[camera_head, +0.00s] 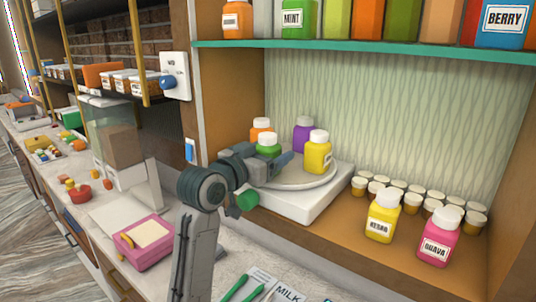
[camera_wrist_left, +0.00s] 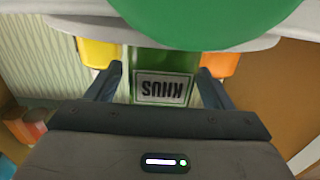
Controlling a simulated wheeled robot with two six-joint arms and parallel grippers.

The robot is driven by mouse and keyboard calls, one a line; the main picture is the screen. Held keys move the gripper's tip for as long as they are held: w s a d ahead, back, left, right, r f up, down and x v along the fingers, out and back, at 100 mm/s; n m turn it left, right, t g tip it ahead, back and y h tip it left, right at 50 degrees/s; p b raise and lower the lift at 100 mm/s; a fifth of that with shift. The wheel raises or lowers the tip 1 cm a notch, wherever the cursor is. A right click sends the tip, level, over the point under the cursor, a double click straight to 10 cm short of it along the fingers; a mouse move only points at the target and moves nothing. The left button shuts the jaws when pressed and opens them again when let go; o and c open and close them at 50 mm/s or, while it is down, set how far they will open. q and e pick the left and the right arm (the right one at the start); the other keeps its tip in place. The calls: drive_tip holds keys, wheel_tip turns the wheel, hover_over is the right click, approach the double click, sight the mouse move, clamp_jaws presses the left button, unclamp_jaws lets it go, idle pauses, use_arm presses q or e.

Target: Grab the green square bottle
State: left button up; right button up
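The green square bottle (camera_head: 268,146) with a white cap stands on a round turntable (camera_head: 318,180) on the shelf. In the left wrist view the green bottle (camera_wrist_left: 163,60) shows upside down, with a label reading KHUS. My left gripper (camera_head: 268,161) reaches in from the left at the bottle. In the wrist view the left gripper's fingers (camera_wrist_left: 160,78) are open, one on each side of the bottle, with narrow gaps. The bottle's lower front is partly hidden in the head view by the gripper. My right gripper is in neither view.
Orange (camera_head: 262,127), purple (camera_head: 303,134) and yellow (camera_head: 318,151) bottles stand close around the green one. A round green part (camera_head: 247,200) is just below the gripper. KESAR (camera_head: 382,222) and GUAVA (camera_head: 437,244) bottles and several small jars stand to the right.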

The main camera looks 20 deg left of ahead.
use_arm(q)
drive_tip(key=c, duration=1.1)
drive_tip(key=shift+c, duration=0.2)
drive_tip(key=shift+r, duration=0.2)
